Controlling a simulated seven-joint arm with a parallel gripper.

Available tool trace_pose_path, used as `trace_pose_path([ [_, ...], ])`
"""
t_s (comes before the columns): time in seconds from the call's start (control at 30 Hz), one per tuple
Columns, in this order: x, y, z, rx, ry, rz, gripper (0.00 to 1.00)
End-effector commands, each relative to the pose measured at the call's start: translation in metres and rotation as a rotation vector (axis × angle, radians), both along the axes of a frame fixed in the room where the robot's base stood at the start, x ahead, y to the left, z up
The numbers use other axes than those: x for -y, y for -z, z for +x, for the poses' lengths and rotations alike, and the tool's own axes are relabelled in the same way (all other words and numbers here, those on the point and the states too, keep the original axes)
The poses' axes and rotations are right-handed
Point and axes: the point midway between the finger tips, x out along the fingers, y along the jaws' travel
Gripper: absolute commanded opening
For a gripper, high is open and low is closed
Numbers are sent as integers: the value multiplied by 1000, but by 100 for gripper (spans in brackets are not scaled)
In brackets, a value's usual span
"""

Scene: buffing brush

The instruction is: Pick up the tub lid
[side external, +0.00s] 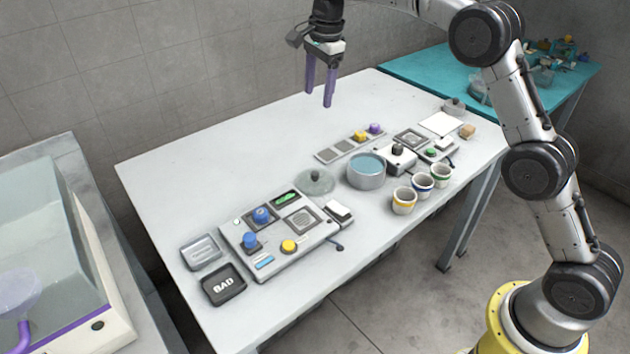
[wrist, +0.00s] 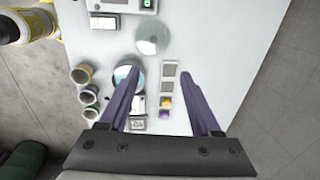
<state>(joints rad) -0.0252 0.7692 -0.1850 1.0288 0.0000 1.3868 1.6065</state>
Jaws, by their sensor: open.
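The tub lid (side external: 315,181) is a round, grey, see-through disc with a small dark knob. It lies on the white table (side external: 180,156), just left of a round grey tub (side external: 366,180) holding blue contents. In the wrist view the lid (wrist: 152,38) is beyond my fingertips, and the tub (wrist: 118,74) is partly behind the left finger. My gripper (side external: 319,100) has two purple fingers, spread apart, empty and pointing down. It hangs well above the back of the table, apart from the lid. It also shows in the wrist view (wrist: 159,72).
A control panel (side external: 275,258) is left of the lid. Several cups, including a yellow-banded cup (side external: 404,201), stand in front of the tub. A strip with square pads (side external: 341,149) lies behind it. The table's back left is clear.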

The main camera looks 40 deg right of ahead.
Motion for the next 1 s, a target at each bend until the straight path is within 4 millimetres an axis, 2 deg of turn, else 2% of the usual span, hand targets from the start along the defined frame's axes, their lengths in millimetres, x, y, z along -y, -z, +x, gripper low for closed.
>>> trace_pose_path([
  [0.03, -1, 23, 10, -26, -3, -1, 65],
  [0.1, -2, 49, 18, -57, -5, -2, 65],
  [0.23, -3, 87, 20, -115, -8, -4, 65],
  [0.47, -4, 120, 19, -146, -10, -4, 65],
  [0.8, -3, 179, 19, -144, -10, -4, 65],
  [1.0, -3, 191, 19, -142, -10, -4, 65],
])
